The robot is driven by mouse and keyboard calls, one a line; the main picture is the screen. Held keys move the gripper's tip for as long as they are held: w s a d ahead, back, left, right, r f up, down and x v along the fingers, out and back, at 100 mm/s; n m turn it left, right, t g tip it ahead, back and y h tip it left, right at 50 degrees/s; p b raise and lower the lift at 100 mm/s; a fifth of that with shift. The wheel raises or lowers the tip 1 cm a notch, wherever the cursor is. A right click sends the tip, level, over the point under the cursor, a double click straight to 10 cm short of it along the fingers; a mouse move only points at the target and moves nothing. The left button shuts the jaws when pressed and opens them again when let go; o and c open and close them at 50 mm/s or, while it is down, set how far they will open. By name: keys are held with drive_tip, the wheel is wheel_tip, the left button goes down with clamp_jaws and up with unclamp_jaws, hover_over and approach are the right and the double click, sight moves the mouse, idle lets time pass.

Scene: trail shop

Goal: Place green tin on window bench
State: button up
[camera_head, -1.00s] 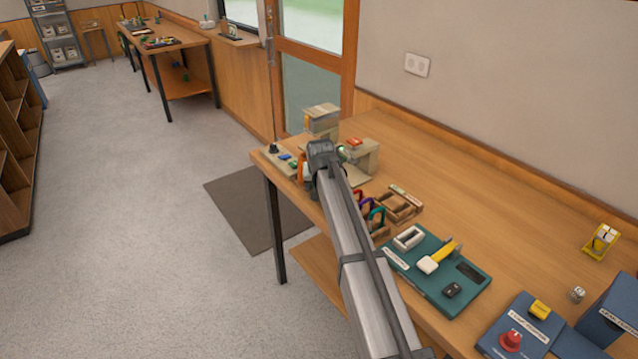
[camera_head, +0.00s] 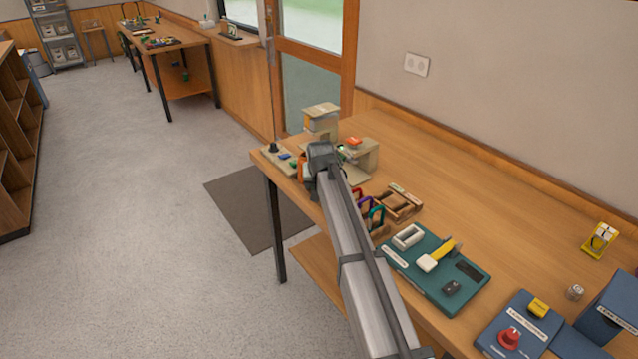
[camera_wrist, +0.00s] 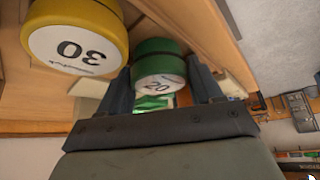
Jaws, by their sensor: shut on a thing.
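The green tin (camera_wrist: 160,48), with a white face marked 20, sits between the two fingers of my gripper (camera_wrist: 160,72) in the wrist view. My gripper is shut on it. A yellow tin (camera_wrist: 85,28) marked 30 is close beside it at the upper left. In the head view my arm hides the green tin and most of my gripper, over the far end of the near bench (camera_head: 470,175). A second wooden bench (camera_head: 190,38) stands farther back near a window (camera_head: 238,10); I cannot tell for certain that it is the window bench.
The near bench holds a teal board (camera_head: 440,275), a wooden rack (camera_head: 400,203), beige boxes (camera_head: 322,118) and blue units (camera_head: 520,325). Several small items lie on the far bench. The grey floor (camera_head: 120,200) is open, with a dark mat (camera_head: 250,210). Shelves (camera_head: 15,150) stand at left.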

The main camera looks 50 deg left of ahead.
drive_tip(key=shift+s+d+f, duration=0.1)
drive_tip(key=shift+d+f, duration=0.05)
drive_tip(key=shift+f, duration=0.7)
drive_tip(key=o, duration=0.9)
drive_tip(key=shift+o, duration=1.2)
drive_tip(key=shift+r, duration=0.25)
drive_tip(key=shift+o, duration=0.4)
wheel_tip(320, 180, up, 21)
drive_tip(key=shift+a+f, duration=0.15)
drive_tip(key=shift+a, duration=0.1)
drive_tip(key=w+d+m+t+h, duration=0.1)
drive_tip(key=w+d+m, duration=0.2)
drive_tip(key=w+d, duration=1.3)
drive_tip(key=d, duration=0.4)
drive_tip(key=shift+r, duration=0.4)
